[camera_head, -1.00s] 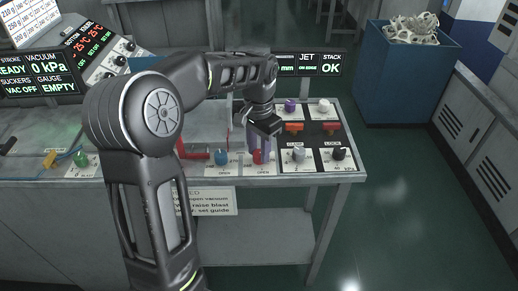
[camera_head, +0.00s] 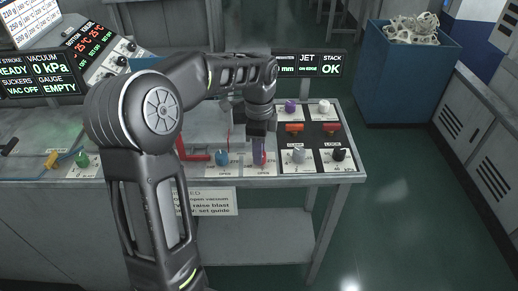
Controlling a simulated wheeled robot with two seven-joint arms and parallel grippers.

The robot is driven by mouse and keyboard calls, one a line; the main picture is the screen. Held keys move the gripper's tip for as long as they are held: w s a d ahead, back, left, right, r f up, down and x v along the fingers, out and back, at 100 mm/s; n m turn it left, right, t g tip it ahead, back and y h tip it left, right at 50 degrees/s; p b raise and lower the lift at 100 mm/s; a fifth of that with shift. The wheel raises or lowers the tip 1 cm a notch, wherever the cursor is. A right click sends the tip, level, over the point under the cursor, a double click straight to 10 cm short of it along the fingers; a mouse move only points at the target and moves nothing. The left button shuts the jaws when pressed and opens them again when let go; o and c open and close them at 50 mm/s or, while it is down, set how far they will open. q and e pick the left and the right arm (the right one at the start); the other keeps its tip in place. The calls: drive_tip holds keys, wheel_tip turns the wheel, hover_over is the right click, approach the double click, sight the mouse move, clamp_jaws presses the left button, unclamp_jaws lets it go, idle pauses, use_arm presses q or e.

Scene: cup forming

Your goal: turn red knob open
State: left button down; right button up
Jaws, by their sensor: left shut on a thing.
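The red knob (camera_head: 264,158) stands on the front edge of the panel, above a label reading OPEN. It is partly hidden by the fingers of my left gripper (camera_head: 260,154). The left gripper points down over the knob and is shut on it. A blue knob (camera_head: 222,158) stands just to its left. My right gripper is not in view.
White (camera_head: 299,155) and black (camera_head: 339,154) knobs stand to the right. Orange (camera_head: 294,127) and red (camera_head: 331,127) switches lie behind them. A purple knob (camera_head: 290,106) is farther back. A red bar (camera_head: 195,157) lies left of the blue knob. A blue bin (camera_head: 405,75) stands on the floor at right.

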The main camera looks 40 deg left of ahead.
use_arm(q)
drive_tip(key=shift+m, duration=1.6)
drive_tip(key=c, duration=1)
unclamp_jaws()
wheel_tip(320, 180, up, 8)
drive_tip(key=shift+f+b, duration=0.1)
drive_tip(key=shift+b, duration=0.25)
